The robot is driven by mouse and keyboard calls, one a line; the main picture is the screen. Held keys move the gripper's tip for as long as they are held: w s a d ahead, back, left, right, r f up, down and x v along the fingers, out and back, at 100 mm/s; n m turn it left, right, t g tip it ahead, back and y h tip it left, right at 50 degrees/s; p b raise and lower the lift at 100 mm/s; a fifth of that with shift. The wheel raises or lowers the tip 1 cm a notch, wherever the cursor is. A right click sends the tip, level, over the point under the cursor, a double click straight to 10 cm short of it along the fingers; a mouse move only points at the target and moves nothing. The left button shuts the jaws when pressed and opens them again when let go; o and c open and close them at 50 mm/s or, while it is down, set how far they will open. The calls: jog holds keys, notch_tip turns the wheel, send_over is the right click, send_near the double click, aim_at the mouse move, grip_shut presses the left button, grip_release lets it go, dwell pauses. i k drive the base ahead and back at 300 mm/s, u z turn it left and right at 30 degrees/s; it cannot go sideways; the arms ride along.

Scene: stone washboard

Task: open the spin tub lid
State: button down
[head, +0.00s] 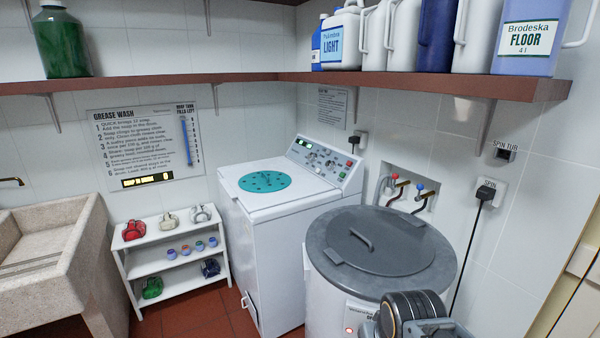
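The spin tub (322,290) is a round white drum at the lower right, with a grey top. Its round grey lid (390,255) lies flat and shut on the top. A bar handle (362,238) stands on the lid, left of its middle. A red light (349,330) glows on the label panel at the tub's front. Part of my arm, dark and round with an orange ring, shows at the bottom edge in front of the tub and covers some of its front right side. I see no gripper fingers.
A white washing machine (265,225) with a teal round lid stands left of the tub. Pipes with taps (408,190) and a plugged cable (487,195) are on the wall behind. A brown shelf (430,82) with jugs hangs above. A low white rack (170,262) and stone sink (50,250) are left.

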aim_at(381, 242)
jog(key=u, duration=0.3)
jog(key=k, duration=0.85)
jog(key=u, duration=1.25)
jog(key=i, duration=1.9)
jog(key=z, duration=1.1)
jog(key=i, duration=0.95)
jog(key=z, duration=1.5)
jog(key=i, duration=0.35)
jog(key=z, duration=0.15)
